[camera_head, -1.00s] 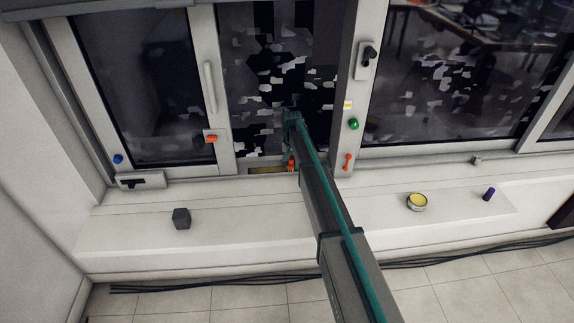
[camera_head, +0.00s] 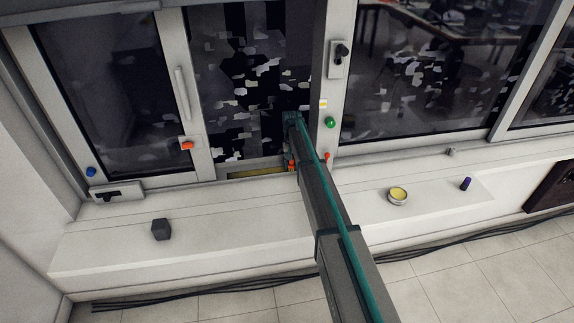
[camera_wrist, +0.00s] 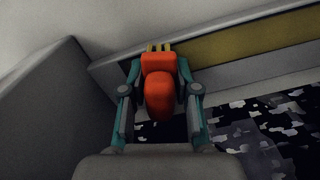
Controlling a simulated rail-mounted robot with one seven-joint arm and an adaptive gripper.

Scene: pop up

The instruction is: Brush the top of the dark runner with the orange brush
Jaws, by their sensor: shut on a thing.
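My gripper (camera_wrist: 158,92) is shut on the orange brush (camera_wrist: 159,84), whose yellowish tip points away from me in the wrist view. In the head view, the orange of the brush (camera_head: 292,166) shows in part beside my arm, at the foot of the middle window pane. An olive-yellow strip (camera_wrist: 245,43) runs along a grey bar just beyond the brush and to its right. That strip (camera_head: 258,172) also shows left of the brush in the head view. I cannot tell which part is the dark runner, nor whether the bristles touch the bar.
A grey wall-like part (camera_wrist: 40,110) stands close on the left in the wrist view. The window post with a green knob (camera_head: 330,122) is just right of my arm. A dark cube (camera_head: 161,229), a yellow-topped tin (camera_head: 398,196) and a purple cylinder (camera_head: 466,184) stand on the sill.

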